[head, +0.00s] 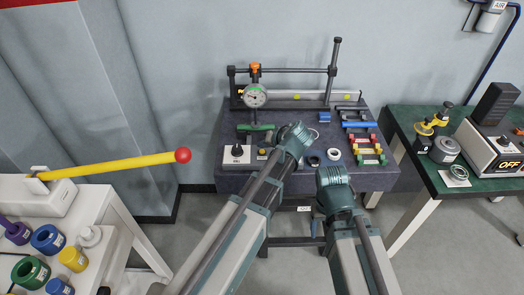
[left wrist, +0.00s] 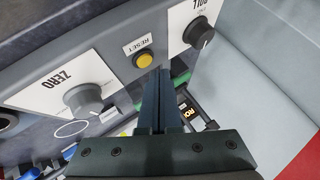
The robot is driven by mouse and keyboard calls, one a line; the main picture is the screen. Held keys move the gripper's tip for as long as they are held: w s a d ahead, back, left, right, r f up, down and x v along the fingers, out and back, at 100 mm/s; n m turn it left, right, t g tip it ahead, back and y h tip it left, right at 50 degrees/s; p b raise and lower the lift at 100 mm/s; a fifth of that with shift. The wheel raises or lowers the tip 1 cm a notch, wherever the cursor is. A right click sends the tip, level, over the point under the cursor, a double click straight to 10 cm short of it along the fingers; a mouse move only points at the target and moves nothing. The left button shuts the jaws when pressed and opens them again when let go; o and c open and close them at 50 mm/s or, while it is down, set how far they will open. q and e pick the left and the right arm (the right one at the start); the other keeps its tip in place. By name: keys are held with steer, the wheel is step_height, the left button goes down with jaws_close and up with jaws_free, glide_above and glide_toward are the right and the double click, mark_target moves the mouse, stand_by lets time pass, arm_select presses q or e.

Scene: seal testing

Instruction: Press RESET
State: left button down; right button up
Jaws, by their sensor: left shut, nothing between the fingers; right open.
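The RESET button is a round yellow button (left wrist: 144,60) under a RESET label on a dark grey panel. In the head view the yellow button (head: 262,152) is small, at the table's front left. My left gripper (left wrist: 164,74) is shut and empty. In the left wrist view its fingertips are just to the right of and below the button, appearing close to it; I cannot tell whether they touch. In the head view my left gripper (head: 281,153) is mostly hidden by its own wrist. My right gripper (head: 333,178) is open and apart, at the table's front edge.
A white plate with a black knob, marked VOLT (left wrist: 203,36), is right of the button; a ZERO knob (left wrist: 84,101) is left. A dial gauge (head: 254,96) stands behind. Coloured parts (head: 368,150) lie at the right. A green bench (head: 430,180) is further right.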

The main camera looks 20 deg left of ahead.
mark_target(263, 155)
arm_select(q)
step_height(263, 155, up, 5)
steer(key=p, duration=0.4)
steer(key=shift+p, duration=0.4)
stand_by(0.4)
steer(key=s+d+f+m+g+h, duration=0.2)
steer(key=s+d, duration=0.4)
steer(key=s, duration=0.5)
steer(key=s+d+f+m+g+h, duration=0.3)
steer(key=s+d, duration=0.3)
steer(key=s, duration=0.6)
steer(key=shift+d+f+g+h, duration=0.25)
steer(key=shift+f+g+h, duration=0.2)
steer(key=shift+f, duration=0.35)
